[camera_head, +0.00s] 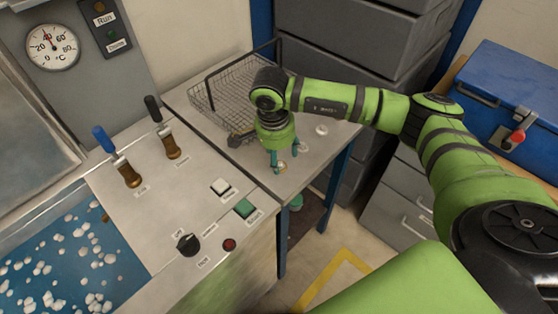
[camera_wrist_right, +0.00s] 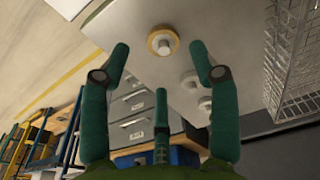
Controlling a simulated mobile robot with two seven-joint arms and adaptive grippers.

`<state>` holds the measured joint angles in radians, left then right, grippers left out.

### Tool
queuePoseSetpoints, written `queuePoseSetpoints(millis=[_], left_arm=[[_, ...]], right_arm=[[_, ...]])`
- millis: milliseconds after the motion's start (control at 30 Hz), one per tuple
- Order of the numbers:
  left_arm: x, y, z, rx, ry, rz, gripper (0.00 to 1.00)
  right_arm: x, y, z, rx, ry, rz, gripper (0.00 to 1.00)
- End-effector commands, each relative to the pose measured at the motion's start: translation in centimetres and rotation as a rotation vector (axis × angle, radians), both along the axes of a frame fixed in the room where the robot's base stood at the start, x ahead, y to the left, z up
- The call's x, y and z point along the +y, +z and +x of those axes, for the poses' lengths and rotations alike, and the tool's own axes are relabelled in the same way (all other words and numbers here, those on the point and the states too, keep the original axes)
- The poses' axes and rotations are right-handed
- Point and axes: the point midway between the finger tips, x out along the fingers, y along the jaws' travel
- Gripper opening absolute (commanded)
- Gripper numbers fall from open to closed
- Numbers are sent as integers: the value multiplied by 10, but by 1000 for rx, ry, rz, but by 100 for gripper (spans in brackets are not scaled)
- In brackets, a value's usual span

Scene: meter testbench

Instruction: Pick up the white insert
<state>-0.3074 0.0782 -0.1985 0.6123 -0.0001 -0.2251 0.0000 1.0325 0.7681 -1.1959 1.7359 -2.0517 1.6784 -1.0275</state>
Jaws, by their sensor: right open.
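My right gripper (camera_head: 281,161) points down over the small grey side table (camera_head: 318,160), in front of the wire basket. In the right wrist view its green fingers (camera_wrist_right: 160,52) are spread apart with nothing between them. Just beyond the fingertips is a round white piece with a tan ring (camera_wrist_right: 162,41); in the head view the ringed piece (camera_head: 282,166) is partly hidden by a finger. Two plain white round pieces (camera_wrist_right: 190,79) (camera_wrist_right: 205,103) sit on the table nearby. I cannot tell which piece is the white insert. My left gripper is not in view.
The wire basket (camera_head: 222,92) stands on the table behind the gripper. The bench panel (camera_head: 160,215) with levers and buttons adjoins on the left. Dark crates (camera_head: 345,45) stand behind, and a blue toolbox (camera_head: 500,90) is at right. The table's front right corner is near.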

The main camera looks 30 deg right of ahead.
Motion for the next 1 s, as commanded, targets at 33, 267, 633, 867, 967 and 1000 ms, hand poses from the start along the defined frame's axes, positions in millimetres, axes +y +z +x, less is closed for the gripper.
queuePoseSetpoints(millis=[33,267,633,867,967,1000], left_arm=[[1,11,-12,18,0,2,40],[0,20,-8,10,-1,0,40],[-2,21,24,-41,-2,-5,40],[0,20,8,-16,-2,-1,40],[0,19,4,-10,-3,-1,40],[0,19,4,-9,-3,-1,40]], right_arm=[[-1,-4,-1,7,-2,1,62],[-3,-34,3,3,0,1,62],[-4,-38,3,1,0,2,14],[-4,-37,3,1,0,2,3],[-4,-37,3,1,0,2,3],[-4,-37,3,1,0,2,3]])
